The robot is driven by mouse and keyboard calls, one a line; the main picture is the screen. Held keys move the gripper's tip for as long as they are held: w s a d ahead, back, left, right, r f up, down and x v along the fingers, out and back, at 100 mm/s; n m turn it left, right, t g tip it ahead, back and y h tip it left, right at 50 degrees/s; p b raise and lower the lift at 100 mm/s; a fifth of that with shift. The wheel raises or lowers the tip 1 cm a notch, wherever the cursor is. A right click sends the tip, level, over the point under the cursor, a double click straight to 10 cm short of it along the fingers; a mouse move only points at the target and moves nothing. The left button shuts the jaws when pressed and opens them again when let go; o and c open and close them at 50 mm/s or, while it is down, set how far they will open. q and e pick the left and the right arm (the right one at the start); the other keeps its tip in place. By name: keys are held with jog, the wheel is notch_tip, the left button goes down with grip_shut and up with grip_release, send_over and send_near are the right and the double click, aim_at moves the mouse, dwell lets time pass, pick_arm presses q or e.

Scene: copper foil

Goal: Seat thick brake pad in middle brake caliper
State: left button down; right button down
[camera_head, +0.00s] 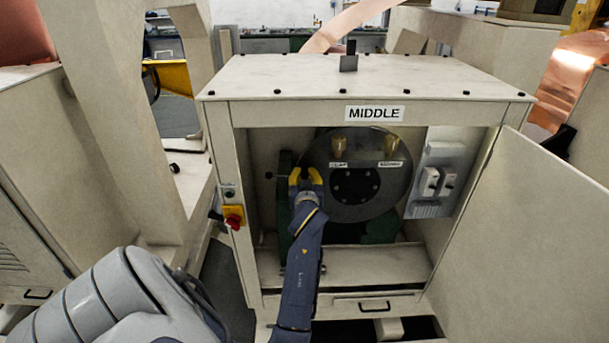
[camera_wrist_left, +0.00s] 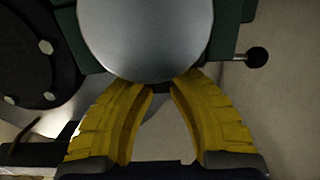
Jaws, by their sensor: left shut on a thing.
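The middle brake caliper (camera_head: 285,190) is a dark green body at the left edge of a large grey brake disc (camera_head: 352,205), inside the cabinet labelled MIDDLE. It also shows in the left wrist view (camera_wrist_left: 230,28). My left gripper (camera_head: 306,174) has its yellow fingers at the caliper, in front of the disc's left edge. In the left wrist view, its fingertips (camera_wrist_left: 162,85) are shut on a smooth grey rounded piece, which I take as the thick brake pad (camera_wrist_left: 147,38). The piece covers the caliper opening, so its seating depth is hidden. My right gripper is not in view.
Two gold blocks (camera_head: 338,143) (camera_head: 391,145) sit above small labels on the disc's upper part. A black-knobbed pin (camera_wrist_left: 257,56) sticks out beside the caliper. The cabinet door (camera_head: 535,230) stands open at right. An electrical box (camera_head: 434,180) is on the right inner wall.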

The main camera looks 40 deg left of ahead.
pick_arm(q)
jog(key=shift+f, duration=0.4)
jog(key=c, duration=1.4)
grip_release()
jog(key=shift+f, duration=0.15)
jog(key=shift+o, duration=0.4)
jog(key=shift+s+f, duration=0.1)
notch_tip(320, 180, up, 11)
jog(key=shift+w+d, duration=0.2)
jog(key=shift+w, duration=0.05)
jog(key=shift+a, duration=0.1)
